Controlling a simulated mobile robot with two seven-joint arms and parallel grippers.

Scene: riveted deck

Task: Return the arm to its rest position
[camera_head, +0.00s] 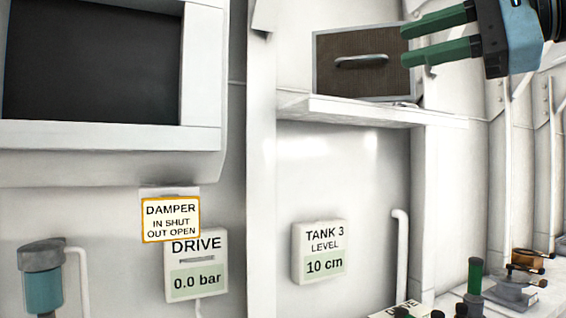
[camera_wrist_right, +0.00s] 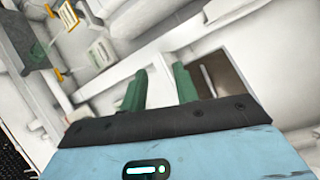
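My right gripper (camera_head: 405,46) is at the upper right of the head view, its two green fingers pointing left. The fingers are apart with nothing between them. In the head view their tips overlap the right edge of a brown panel with a handle (camera_head: 362,61); I cannot tell how far apart in depth they are. The right wrist view also shows the open gripper (camera_wrist_right: 160,80), with white wall structure beyond the fingers. My left gripper is in neither view.
A white shelf (camera_head: 350,111) juts out below the brown panel. A bench with small fittings (camera_head: 515,292) is at the lower right.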

